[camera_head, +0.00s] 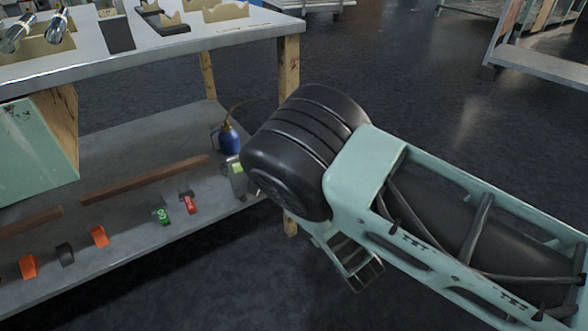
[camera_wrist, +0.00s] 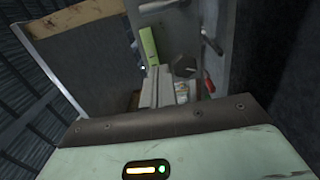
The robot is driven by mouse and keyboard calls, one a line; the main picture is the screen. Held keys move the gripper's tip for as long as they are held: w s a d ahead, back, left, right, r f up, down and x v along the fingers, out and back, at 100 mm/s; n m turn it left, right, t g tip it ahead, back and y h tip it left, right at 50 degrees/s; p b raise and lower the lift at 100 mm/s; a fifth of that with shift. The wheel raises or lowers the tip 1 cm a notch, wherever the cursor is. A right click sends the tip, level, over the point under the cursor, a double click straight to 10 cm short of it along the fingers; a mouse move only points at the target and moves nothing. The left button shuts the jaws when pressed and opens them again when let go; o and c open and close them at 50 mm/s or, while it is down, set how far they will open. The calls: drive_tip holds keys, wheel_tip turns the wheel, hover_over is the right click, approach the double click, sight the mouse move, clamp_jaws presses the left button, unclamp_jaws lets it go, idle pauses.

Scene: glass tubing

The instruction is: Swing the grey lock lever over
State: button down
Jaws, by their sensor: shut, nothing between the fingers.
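In the wrist view my gripper (camera_wrist: 164,86) shows beyond the mint housing, with its grey fingers together and nothing held. A pale grey handle (camera_wrist: 160,6) at the top edge and another grey handle (camera_wrist: 211,42) to its right sit on a grey surface ahead of the fingers. I cannot tell which of them is the lock lever. Both appear apart from the fingertips. In the head view my arm covers much of the middle, and I cannot make out the fingertips or the lever there.
A workbench (camera_head: 150,45) with a lower shelf (camera_head: 120,235) stands at left. The shelf bears a blue oil can (camera_head: 229,138), a wooden bar (camera_head: 145,180), and small green (camera_head: 161,214), red (camera_head: 188,203) and orange (camera_head: 99,237) items.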

drive_tip(key=w+a+b, duration=0.2)
drive_tip(key=w+b, duration=0.3)
drive_tip(key=w, duration=0.6)
drive_tip(key=shift+w+a, duration=0.2)
drive_tip(key=shift+w+d+r+m+p, duration=0.25)
drive_tip(key=shift+d+m+p, duration=0.15)
drive_tip(key=shift+m, duration=0.5)
drive_tip(key=w+d+f+m+p, duration=0.2)
drive_tip(key=w+d+m+p, duration=0.1)
drive_tip(key=m, duration=0.8)
drive_tip(key=shift+w+d+g+p, duration=0.2)
drive_tip(key=shift+d+g+p, duration=0.1)
drive_tip(key=shift+d+p, duration=0.6)
drive_tip(key=shift+w+d, duration=0.1)
drive_tip(key=shift+d, duration=0.1)
